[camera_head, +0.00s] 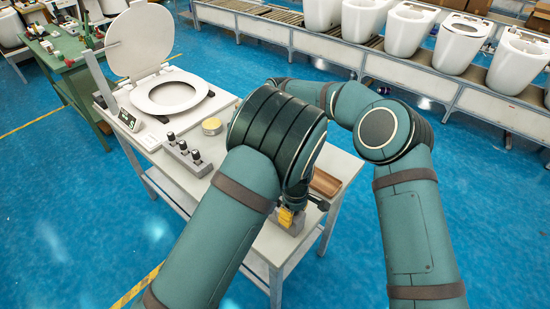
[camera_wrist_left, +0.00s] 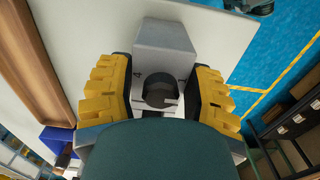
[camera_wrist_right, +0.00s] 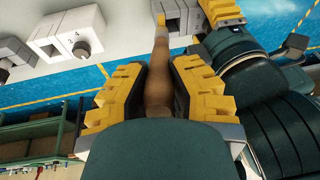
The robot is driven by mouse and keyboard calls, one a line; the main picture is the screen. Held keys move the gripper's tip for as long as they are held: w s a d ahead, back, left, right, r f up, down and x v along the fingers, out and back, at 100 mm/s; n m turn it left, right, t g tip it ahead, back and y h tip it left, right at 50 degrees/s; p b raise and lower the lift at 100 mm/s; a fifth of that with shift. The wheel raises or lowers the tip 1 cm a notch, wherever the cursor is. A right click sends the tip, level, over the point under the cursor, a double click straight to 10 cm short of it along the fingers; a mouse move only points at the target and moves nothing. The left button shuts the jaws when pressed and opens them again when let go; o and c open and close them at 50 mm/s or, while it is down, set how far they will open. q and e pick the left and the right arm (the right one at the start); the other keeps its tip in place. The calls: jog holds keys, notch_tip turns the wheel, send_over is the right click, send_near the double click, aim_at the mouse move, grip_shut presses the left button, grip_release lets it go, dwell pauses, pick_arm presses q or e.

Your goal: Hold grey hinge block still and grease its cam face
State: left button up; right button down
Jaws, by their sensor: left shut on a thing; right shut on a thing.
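The grey hinge block (camera_wrist_left: 165,42) stands between the yellow fingers of my left gripper (camera_wrist_left: 160,95) in the left wrist view, with a dark round part in its near side. My left gripper (camera_head: 287,217) is shut on it near the table's front corner in the head view. My right gripper (camera_wrist_right: 158,95) is shut on a brown wooden brush handle (camera_wrist_right: 159,70). The brush's yellowish tip (camera_wrist_right: 160,19) is close to the grey block (camera_wrist_right: 175,14) in the right wrist view; I cannot tell whether they touch. The right gripper is hidden in the head view.
A brown wooden tray (camera_head: 326,183) lies on the white table (camera_head: 236,178) beside the left gripper. A conveyor with toilets runs behind.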

jog(key=shift+s, duration=0.15)
jog(key=shift+r, duration=3.55)
pick_arm(q)
jog(key=o, duration=1)
jog(key=shift+r, duration=0.1)
notch_tip(320, 180, up, 12)
jog(key=shift+f, duration=0.1)
